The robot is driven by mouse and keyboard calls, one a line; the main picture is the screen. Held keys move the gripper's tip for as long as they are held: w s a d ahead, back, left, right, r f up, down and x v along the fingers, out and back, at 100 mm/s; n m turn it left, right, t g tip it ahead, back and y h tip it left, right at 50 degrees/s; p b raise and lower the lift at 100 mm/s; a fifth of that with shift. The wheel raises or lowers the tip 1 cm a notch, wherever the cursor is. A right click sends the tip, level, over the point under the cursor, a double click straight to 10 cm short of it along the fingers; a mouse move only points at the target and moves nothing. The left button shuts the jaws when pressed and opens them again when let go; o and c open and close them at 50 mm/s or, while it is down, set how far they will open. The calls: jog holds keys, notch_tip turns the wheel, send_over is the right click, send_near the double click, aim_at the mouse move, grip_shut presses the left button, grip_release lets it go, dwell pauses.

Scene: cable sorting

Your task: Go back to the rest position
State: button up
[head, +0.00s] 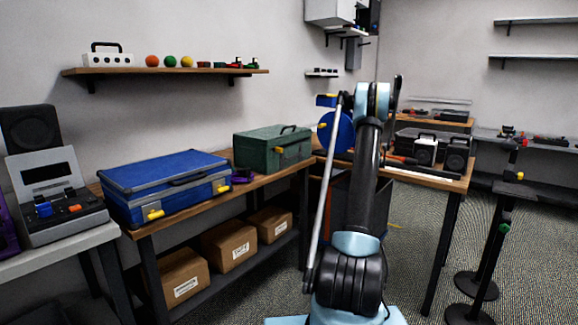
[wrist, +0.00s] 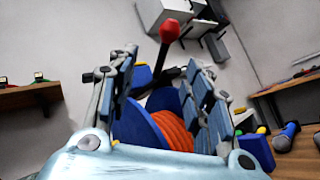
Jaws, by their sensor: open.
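My gripper (wrist: 160,88) shows in the wrist view with its two blue-padded fingers spread apart. No object is clearly held between them. Behind the fingers is a blue reel (wrist: 140,122) with an orange coil (wrist: 178,135), partly hidden by the fingers and wrist. A dark rod with a red tip (wrist: 169,31) shows above the gap; I cannot tell its depth. In the head view my arm stands raised at centre right, and the gripper cannot be made out clearly. The blue reel (head: 338,132) shows to the left of the upper arm.
A blue case (head: 165,182) and green toolbox (head: 272,148) stand on the left bench, with cardboard boxes (head: 228,246) below. A wooden table (head: 455,183) holding devices is behind my arm. Black stands (head: 490,240) are at right.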

jog(key=s+a+r+m+g+h, duration=0.3)
jog(key=s+a+r+m+g, duration=0.2)
jog(key=a+m, duration=0.3)
jog(key=s+a+f+m+g, duration=0.2)
jog(key=s+a+m+g, duration=0.15)
jog(key=s, duration=0.35)
jog(key=s+a+f+m+g, duration=0.2)
jog(key=s+a+m, duration=0.25)
jog(key=s, duration=0.25)
jog(key=s+a+f+m+g+y, duration=0.1)
jog(key=s+a+f+m+g, duration=0.2)
jog(key=s+f, duration=0.6)
jog(key=s+a+f+m+g+y, duration=0.2)
jog(key=s+a+f+m+g, duration=0.2)
jog(key=s, duration=2.2)
jog(key=s+a+f+m+g+y, duration=0.1)
jog(key=s+a+f+m+g, duration=0.3)
jog(key=s+a+f, duration=0.6)
jog(key=s+f+g, duration=0.2)
jog(key=s+f, duration=0.4)
jog(key=s, duration=0.1)
jog(key=shift+s, duration=0.4)
jog(key=shift+f, duration=0.1)
jog(key=shift+w+f+g, duration=0.2)
jog(key=shift+w+g, duration=0.05)
jog(key=shift+w, duration=0.25)
